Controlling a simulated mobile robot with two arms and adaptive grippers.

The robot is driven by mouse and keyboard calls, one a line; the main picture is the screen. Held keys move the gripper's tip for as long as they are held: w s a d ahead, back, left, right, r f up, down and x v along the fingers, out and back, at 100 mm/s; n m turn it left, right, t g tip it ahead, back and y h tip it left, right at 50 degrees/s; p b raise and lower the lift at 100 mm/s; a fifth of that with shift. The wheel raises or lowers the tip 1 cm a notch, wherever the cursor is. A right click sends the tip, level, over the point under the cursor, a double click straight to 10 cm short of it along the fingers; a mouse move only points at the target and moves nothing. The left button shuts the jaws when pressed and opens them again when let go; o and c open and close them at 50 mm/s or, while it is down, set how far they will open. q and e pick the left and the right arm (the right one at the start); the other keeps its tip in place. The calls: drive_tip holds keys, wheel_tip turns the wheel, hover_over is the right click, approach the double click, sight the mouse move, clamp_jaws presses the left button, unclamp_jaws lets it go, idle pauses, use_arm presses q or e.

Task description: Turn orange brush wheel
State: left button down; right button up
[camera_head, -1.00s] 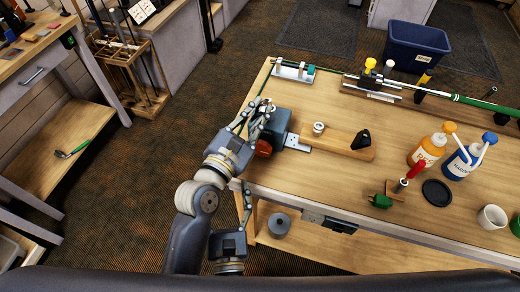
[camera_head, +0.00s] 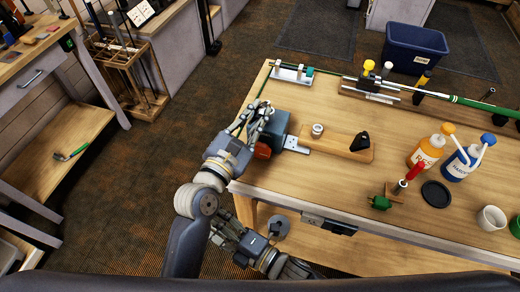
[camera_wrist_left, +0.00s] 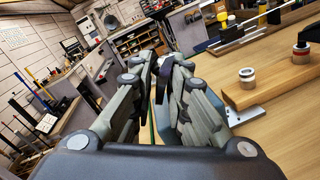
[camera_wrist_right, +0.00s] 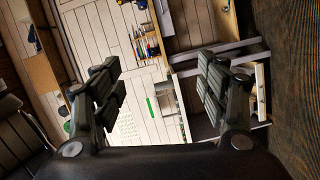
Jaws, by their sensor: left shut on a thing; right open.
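The orange brush wheel (camera_head: 263,151) shows as a small reddish-orange round piece on the near left side of the dark blue-grey motor housing (camera_head: 282,121). My left gripper (camera_head: 262,110) is above and beside the housing's left side, partly hiding it. Its fingers are drawn together in the left wrist view (camera_wrist_left: 158,68); what they hold is hidden. The orange wheel appears below the fingertips in the head view. My right gripper (camera_wrist_right: 158,75) is open and empty, facing the wall and shelving, low at the bench's near left in the head view (camera_head: 222,230).
A wooden block (camera_head: 345,147) with a metal ring (camera_head: 317,130) and black piece (camera_head: 360,141) lies right of the motor. Orange (camera_head: 426,151) and blue (camera_head: 462,162) bottles stand further right. A green-handled club (camera_head: 480,103) lies along the back.

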sight(259, 153)
drive_tip(key=w+d+r+m+t+h, duration=0.2)
drive_tip(key=d+r+m+t+h, duration=0.1)
drive_tip(key=m, duration=0.6)
drive_tip(key=w+d+r+m+t+h, duration=0.3)
drive_tip(key=d+r+m+t+h, duration=0.1)
drive_tip(key=d+m+h, duration=0.3)
drive_tip(key=w+d+r+m+t+h, duration=0.3)
drive_tip(key=d+r+m+t+h, duration=0.1)
drive_tip(key=m+h, duration=0.5)
drive_tip(key=shift+d+r+m+t, duration=0.15)
drive_tip(key=shift+d+m+t, duration=0.15)
drive_tip(key=shift+d+m, duration=0.35)
drive_tip(key=a+f+m+g, duration=0.1)
drive_tip(key=w+a+f+g, duration=0.1)
drive_tip(key=a, duration=0.1)
drive_tip(key=a+f+m+g+h, duration=0.1)
drive_tip(key=a, duration=0.1)
drive_tip(key=shift+w+f+m, duration=0.2)
drive_tip(key=shift+w+m, duration=0.15)
drive_tip(key=shift+w, duration=0.05)
drive_tip(key=shift+w+a+f+g, duration=0.1)
drive_tip(key=shift+a+f+g, duration=0.25)
drive_tip(key=shift+f+g, duration=0.05)
drive_tip(key=shift+w, duration=0.3)
drive_tip(key=x, duration=0.6)
drive_tip(key=shift+w+d, duration=0.15)
drive_tip(key=shift+w, duration=0.2)
drive_tip(key=c, duration=1.1)
